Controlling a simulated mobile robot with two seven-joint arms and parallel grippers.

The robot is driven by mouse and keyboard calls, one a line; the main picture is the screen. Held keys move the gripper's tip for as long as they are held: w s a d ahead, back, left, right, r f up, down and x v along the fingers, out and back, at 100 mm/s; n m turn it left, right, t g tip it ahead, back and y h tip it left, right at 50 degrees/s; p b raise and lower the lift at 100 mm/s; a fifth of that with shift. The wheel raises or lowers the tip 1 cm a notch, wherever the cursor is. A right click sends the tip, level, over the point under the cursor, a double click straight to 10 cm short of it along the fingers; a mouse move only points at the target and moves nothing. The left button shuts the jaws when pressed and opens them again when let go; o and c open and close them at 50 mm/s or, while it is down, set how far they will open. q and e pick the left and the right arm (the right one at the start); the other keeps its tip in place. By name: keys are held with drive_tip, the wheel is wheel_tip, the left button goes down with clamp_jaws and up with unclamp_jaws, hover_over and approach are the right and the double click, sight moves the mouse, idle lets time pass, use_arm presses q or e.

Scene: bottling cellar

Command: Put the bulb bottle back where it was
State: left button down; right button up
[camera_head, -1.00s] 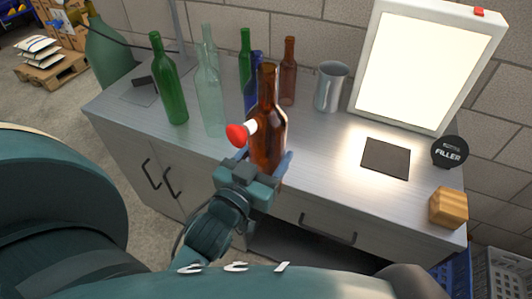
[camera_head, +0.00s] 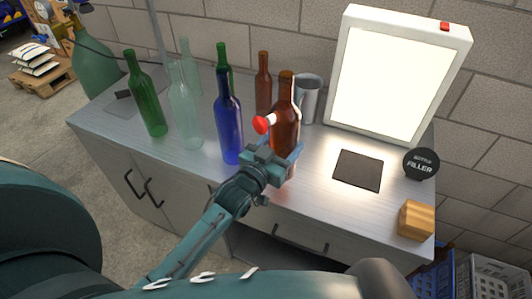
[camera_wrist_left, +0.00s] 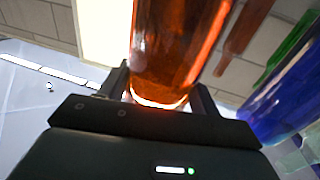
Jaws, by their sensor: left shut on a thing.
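The amber bottle (camera_head: 285,128) is upright in my left gripper (camera_head: 276,162), with a red bulb (camera_head: 262,124) on a white stem at its left side; I take it for the bulb bottle. The gripper's fingers close around its lower body. In the left wrist view the amber glass (camera_wrist_left: 178,45) stands between the fingers (camera_wrist_left: 160,92), its base bright. I cannot tell if the base touches the bench. A dark square mat (camera_head: 358,170) lies bare to the right, before a lit panel (camera_head: 395,80). My right gripper is not in view.
On the bench (camera_head: 205,158), a blue bottle (camera_head: 228,130) stands close left of the gripper. Green bottles (camera_head: 148,100), pale bottles (camera_head: 184,115) and a brown bottle (camera_head: 264,85) stand left and behind. A grey mug (camera_head: 308,100) is behind; a black filler disc (camera_head: 421,163) and wooden block (camera_head: 415,220) are right.

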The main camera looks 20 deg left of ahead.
use_arm(q)
drive_tip(key=w, duration=0.3)
drive_tip(key=shift+w+a+r, duration=0.1)
drive_tip(key=shift+w+a, duration=0.15)
drive_tip(key=shift+a, duration=0.1)
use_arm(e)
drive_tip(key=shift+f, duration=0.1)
use_arm(q)
drive_tip(key=shift+f+b, duration=0.6)
drive_tip(key=shift+f, duration=0.05)
drive_tip(key=shift+f+b, duration=1)
drive_tip(key=shift+b, duration=0.05)
drive_tip(key=shift+f, duration=0.2)
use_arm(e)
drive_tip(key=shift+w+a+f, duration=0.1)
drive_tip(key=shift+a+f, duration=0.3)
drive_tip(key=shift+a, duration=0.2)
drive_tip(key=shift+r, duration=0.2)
use_arm(q)
drive_tip(key=shift+f+b, duration=0.1)
drive_tip(key=shift+b, duration=0.2)
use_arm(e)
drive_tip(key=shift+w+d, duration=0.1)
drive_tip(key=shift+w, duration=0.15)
